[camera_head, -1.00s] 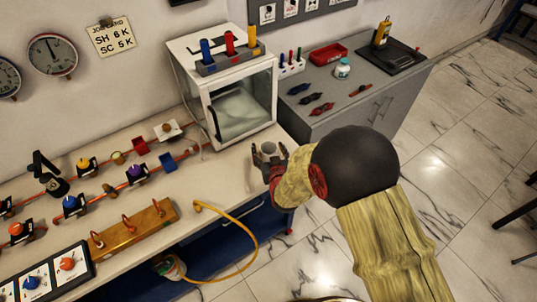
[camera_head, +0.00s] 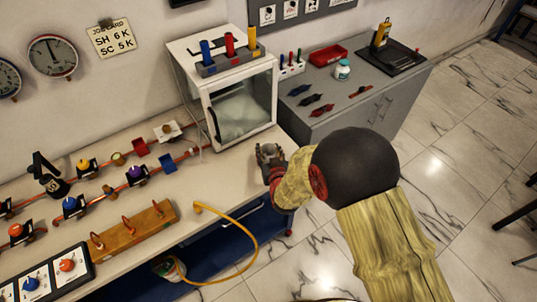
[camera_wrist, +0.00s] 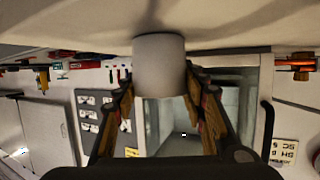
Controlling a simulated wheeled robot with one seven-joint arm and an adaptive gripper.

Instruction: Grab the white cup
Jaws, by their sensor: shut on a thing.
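The white cup (camera_wrist: 159,66) is a plain pale cylinder in the middle of the wrist view, which shows the scene upside down. My gripper (camera_wrist: 159,88) has one finger on each side of the cup and is shut on it. In the head view, my gripper (camera_head: 268,153) is at the right end of the workbench, in front of the glass-fronted box. The cup (camera_head: 270,148) shows only as a small pale patch there, mostly hidden between the fingers. The cup is at or very near the bench top; I cannot tell whether it touches.
A white glass-fronted box (camera_head: 240,110) stands just behind my gripper. The workbench (camera_head: 215,178) is bare to the left of the gripper. Pipes with coloured valves run along the left. A yellow hose (camera_head: 255,240) hangs over the front edge. A grey cabinet (camera_head: 355,115) stands behind at the right.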

